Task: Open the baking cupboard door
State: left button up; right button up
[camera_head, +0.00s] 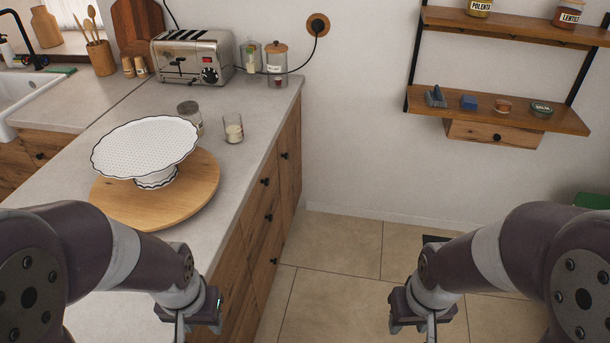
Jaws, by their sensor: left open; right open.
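Wooden cupboard fronts with black knobs line the side of the counter facing the floor; all look closed. The far narrow front (291,150) has a knob near its top, and nearer fronts (255,225) carry several more knobs. I cannot tell which one is the baking cupboard door. My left gripper (192,320) is open and empty over the counter's near edge, apart from the fronts. My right gripper (424,322) is open and empty above the tiled floor, well right of the fronts. The fingertips of both are cut off by the bottom edge.
The counter (225,175) holds a white cake stand (145,145) on a round wooden board (200,190), a glass (233,128), a jar and a toaster (192,57). A wall shelf (490,107) hangs at right. The tiled floor (335,245) between is clear.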

aim_at(288, 140)
jog(key=i+l+u, duration=0.1)
jog(key=i+l, duration=0.4)
jog(key=i+l+u, duration=0.1)
jog(key=i+l, duration=0.95)
jog(key=l, duration=0.15)
jog(key=i+l+u, duration=0.15)
jog(key=i+l, duration=0.35)
jog(key=l, duration=0.1)
